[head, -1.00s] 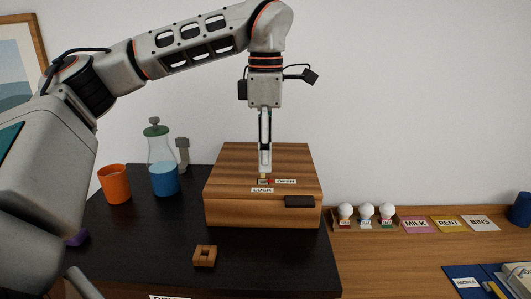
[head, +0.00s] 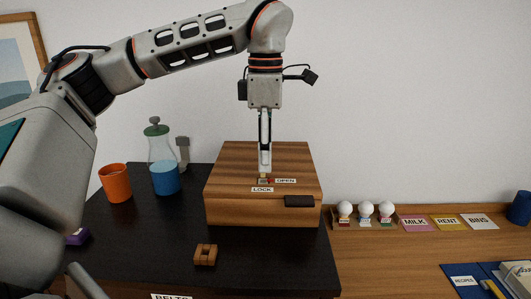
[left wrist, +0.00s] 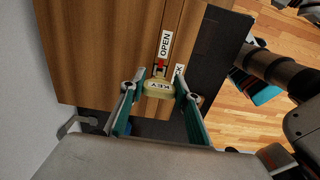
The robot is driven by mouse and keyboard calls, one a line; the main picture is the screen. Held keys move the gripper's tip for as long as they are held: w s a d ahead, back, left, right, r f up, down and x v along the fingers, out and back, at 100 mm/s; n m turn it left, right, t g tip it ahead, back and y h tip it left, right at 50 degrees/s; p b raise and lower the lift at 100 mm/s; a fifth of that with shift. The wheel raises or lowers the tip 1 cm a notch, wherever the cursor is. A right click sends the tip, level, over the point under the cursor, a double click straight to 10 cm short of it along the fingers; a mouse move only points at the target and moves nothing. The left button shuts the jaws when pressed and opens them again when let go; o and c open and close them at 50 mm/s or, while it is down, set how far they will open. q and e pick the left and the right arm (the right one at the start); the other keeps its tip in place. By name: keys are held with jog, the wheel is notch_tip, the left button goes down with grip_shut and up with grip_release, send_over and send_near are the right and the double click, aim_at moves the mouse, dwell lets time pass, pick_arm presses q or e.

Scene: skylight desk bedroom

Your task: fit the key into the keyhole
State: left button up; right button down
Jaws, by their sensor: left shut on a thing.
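The wooden box (head: 225,190) stands on the black desk top, with LOCK and OPEN labels and a small red mark on its lid. My left gripper (head: 264,170) points straight down over the lid, its tips close above the lock spot. It is shut on the key, a pale yellow block marked KEY (left wrist: 158,89), which shows between the two fingers in the left wrist view (left wrist: 153,92). The keyhole is hidden under the key, so I cannot tell how deep the key sits.
A small wooden block with a hole (head: 205,255) lies in front. A rack of white bulbs (head: 366,209) and several labelled cards (head: 447,223) are to the right.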

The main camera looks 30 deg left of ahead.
pick_arm(q)
jog(key=shift+f, duration=1.5)
jog(key=o, duration=1.1)
jog(key=shift+o, duration=0.2)
jog(key=shift+r, duration=0.1)
notch_tip(320, 180, up, 12)
jog(key=shift+f, duration=0.1)
